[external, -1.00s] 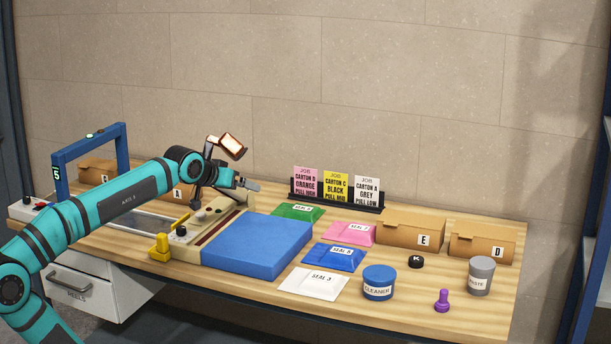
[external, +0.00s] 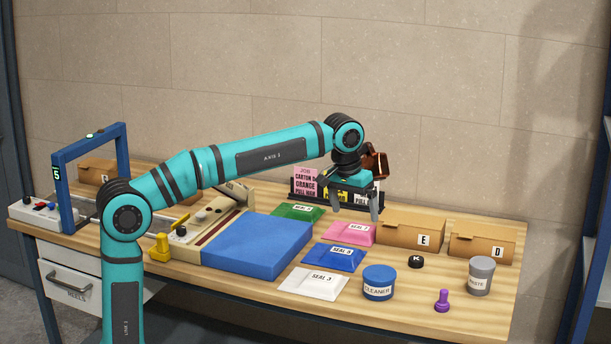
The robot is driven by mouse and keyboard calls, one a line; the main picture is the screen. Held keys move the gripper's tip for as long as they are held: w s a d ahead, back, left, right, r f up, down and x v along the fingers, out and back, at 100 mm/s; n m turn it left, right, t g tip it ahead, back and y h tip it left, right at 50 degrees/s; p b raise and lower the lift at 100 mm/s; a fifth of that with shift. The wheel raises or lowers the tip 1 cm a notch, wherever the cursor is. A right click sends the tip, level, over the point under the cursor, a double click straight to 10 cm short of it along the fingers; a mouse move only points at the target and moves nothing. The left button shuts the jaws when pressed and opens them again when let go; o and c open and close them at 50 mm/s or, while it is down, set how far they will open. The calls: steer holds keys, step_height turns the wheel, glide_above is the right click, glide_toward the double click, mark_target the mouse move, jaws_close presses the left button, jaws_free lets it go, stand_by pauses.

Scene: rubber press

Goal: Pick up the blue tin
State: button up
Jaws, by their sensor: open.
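The blue tin (external: 379,284), labelled CLEANER, stands upright near the front edge of the wooden bench, right of the white SEAL 3 packet. My gripper (external: 356,211) points down in front of the job-card rack, above the pink seal packet. Its two fingers are apart with nothing seen between them. It is behind and above the blue tin, well clear of it.
White (external: 314,284), blue (external: 335,257), pink (external: 349,234) and green (external: 298,211) packets lie left of and behind the tin. A black knob (external: 416,261), purple stamp (external: 442,300) and grey paste tin (external: 481,276) stand to its right. Cartons E (external: 408,236) and D (external: 483,243) are behind.

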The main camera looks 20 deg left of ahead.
steer(key=g+y, duration=0.1)
steer(key=g, duration=0.1)
glide_toward(380, 272)
step_height(380, 272, down, 7)
steer(key=shift+s+a+f, duration=0.15)
steer(key=shift+a+f, duration=0.05)
steer(key=shift+d+f, duration=0.2)
steer(key=shift+f, duration=1.15)
steer(key=shift+d+f, duration=0.15)
steer(key=shift+f, duration=1.25)
steer(key=shift+c, duration=0.2)
steer(key=shift+r, duration=0.1)
steer(key=c, duration=1.3)
steer(key=shift+r, duration=0.1)
